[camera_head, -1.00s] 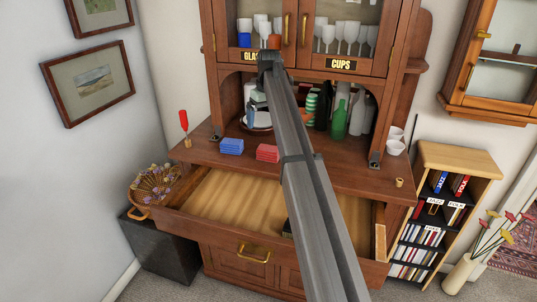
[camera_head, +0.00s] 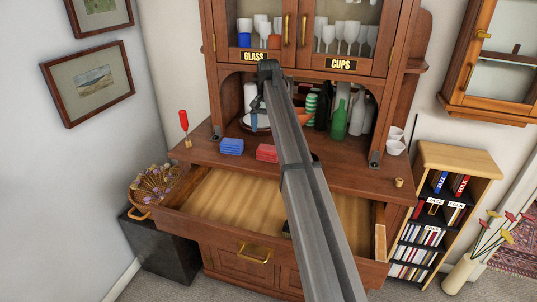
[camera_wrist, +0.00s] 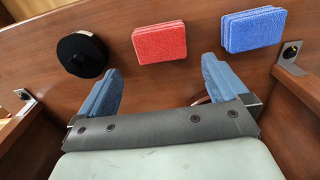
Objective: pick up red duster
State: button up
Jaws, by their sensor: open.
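The red duster (camera_head: 267,153), a small red textured block, lies on the cabinet's counter just right of a blue one (camera_head: 231,146). In the wrist view the red duster (camera_wrist: 159,42) is at top centre, beyond the fingertips, with the blue one (camera_wrist: 254,29) to its right. My gripper (camera_wrist: 162,64) is open and empty, its two blue fingers spread apart and pointing towards the red duster without visible contact. In the head view my gripper (camera_head: 253,122) is above the rear of the counter, behind the duster; the arm partly hides that area.
A black round object (camera_wrist: 82,54) lies left of the red duster in the wrist view. Bottles (camera_head: 340,119) stand in the niche at right. The open drawer (camera_head: 235,200) juts out below.

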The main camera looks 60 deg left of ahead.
aim_at(268, 149)
notch_tip(268, 149, down, 10)
jog(key=shift+s+d+f, duration=0.1)
jog(key=shift+s+f, duration=0.05)
jog(key=shift+f, duration=0.1)
dwell(0.4)
jog(key=c, duration=0.7)
jog(key=shift+r, duration=0.15)
